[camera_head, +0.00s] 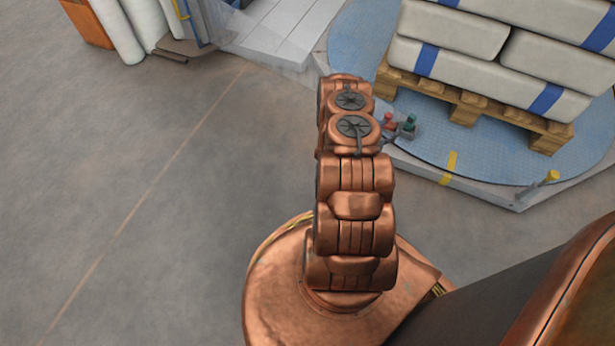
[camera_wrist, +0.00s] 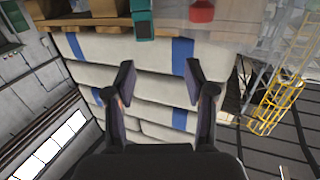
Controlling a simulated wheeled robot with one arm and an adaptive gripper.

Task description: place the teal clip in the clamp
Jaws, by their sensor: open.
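A small teal object (camera_head: 409,123), which looks like the teal clip, stands near the edge of the pallet platform, just right of my arm's end in the head view. It also shows at the top of the wrist view (camera_wrist: 143,22), close to the camera. A small red object (camera_head: 388,120) is beside it and shows too in the wrist view (camera_wrist: 201,11). I cannot make out which part is the clamp. My gripper (camera_wrist: 160,80) is open and empty, its two dark fingers apart, and the teal object is outside them. In the head view my arm mostly hides the gripper.
White sacks with blue bands (camera_head: 455,27) are stacked on a wooden pallet (camera_head: 466,102) on a blue round plate (camera_head: 450,143). Yellow ladder-like railing (camera_wrist: 277,103) shows at right. The floor at left is clear.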

